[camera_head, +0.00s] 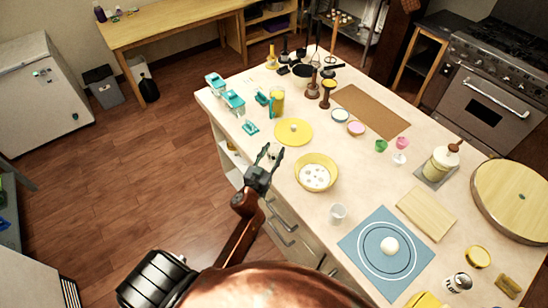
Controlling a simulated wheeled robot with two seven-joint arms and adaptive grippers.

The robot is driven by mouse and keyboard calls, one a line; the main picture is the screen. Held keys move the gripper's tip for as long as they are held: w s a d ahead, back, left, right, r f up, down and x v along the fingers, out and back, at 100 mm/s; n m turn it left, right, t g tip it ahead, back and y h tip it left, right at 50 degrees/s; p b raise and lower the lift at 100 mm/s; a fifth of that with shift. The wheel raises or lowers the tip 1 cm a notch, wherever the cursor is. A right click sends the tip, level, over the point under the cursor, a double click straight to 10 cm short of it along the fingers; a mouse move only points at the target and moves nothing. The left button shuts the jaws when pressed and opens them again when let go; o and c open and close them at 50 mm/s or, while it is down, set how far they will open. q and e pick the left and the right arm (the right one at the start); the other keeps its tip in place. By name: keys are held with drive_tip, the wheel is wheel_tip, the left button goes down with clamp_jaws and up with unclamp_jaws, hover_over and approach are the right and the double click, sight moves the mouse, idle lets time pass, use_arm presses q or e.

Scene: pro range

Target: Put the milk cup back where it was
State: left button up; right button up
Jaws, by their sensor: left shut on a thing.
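A white cup (337,213) stands upright on the counter between the yellow bowl and the blue mat; I cannot tell what is in it. My left gripper (272,153) is by the counter's left edge, left of the yellow bowl (333,167), and apart from this cup. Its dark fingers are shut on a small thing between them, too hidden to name. My right gripper is not in view.
A blue mat (357,247) with a white ball (390,246) lies near the front. A wooden board (426,214) is right of it. A yellow disc (293,133) and teal items (233,101) stand farther back. Some bare counter lies right of the bowl.

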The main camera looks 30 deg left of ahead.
sight(271, 161)
use_arm(q)
drive_tip(key=shift+w+f+b, duration=0.1)
drive_tip(key=shift+f+b, duration=0.4)
drive_tip(key=shift+f, duration=1.25)
drive_tip(key=o, duration=1.3)
drive_tip(key=shift+r, duration=0.2)
drive_tip(key=s+d, duration=0.1)
drive_tip(key=s, duration=1.1)
drive_tip(key=shift+d, duration=0.3)
